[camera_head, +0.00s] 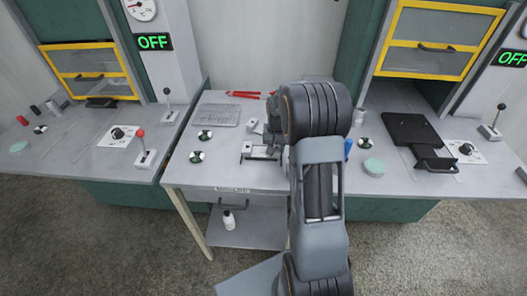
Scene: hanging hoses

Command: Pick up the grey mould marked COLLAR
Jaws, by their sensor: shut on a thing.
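My gripper (266,136) is low over the middle table, left of my dark upper arm joint, which hides part of it. It is shut on a small grey block, which I take to be the grey mould (260,152). Its marking is too small to read. The mould is at or just above the tabletop; I cannot tell whether it touches.
The middle table (208,170) also bears a grey slotted plate (216,115), red-handled pliers (245,94) and black-and-white round markers (196,156). A black hinged plate (410,131) and a green disc (374,167) are on the right bench. A red-knobbed lever (142,148) stands left.

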